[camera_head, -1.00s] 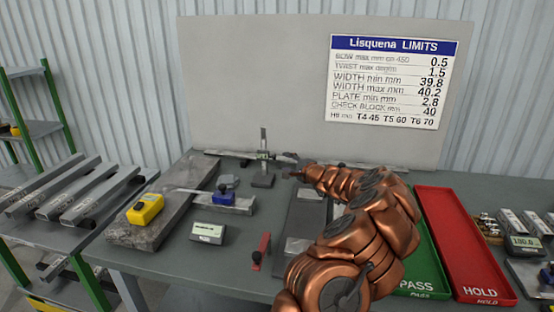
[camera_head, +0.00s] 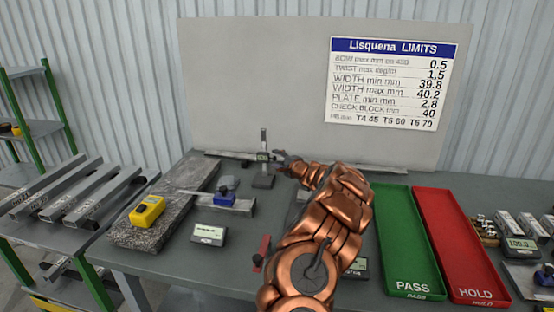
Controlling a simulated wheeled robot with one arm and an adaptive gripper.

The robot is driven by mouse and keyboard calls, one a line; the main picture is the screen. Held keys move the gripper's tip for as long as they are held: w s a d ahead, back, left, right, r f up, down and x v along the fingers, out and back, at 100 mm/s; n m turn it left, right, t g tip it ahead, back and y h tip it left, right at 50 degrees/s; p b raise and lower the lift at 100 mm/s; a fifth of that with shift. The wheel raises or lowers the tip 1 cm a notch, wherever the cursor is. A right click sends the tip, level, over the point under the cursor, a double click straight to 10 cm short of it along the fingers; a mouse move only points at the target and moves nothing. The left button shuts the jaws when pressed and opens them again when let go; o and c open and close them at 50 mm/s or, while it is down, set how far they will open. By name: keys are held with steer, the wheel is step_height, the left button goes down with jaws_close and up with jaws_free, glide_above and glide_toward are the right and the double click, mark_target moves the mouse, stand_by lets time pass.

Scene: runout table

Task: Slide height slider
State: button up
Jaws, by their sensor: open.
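The height gauge (camera_head: 263,160) stands upright at the back of the table, a thin dark column on a dark block-shaped base. Its slider (camera_head: 262,156) is a small dark piece with a pale display, partway up the column. My gripper (camera_head: 279,156) is just right of the slider, at about its height, with its fingers pointing left toward it. The fingers are open and small in this view. I cannot tell whether they touch the slider. My copper-coloured arm hides the table's middle behind it.
A granite slab (camera_head: 150,222) with a yellow device (camera_head: 147,210) lies left. A grey display unit (camera_head: 209,235) and a red clamp-like piece (camera_head: 262,250) stand in front. The green PASS tray (camera_head: 398,230) and red HOLD tray (camera_head: 455,230) lie right. The limits board (camera_head: 390,90) stands behind.

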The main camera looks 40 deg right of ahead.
steer(key=shift+w, duration=0.2)
jaws_close()
stand_by(0.4)
stand_by(0.3)
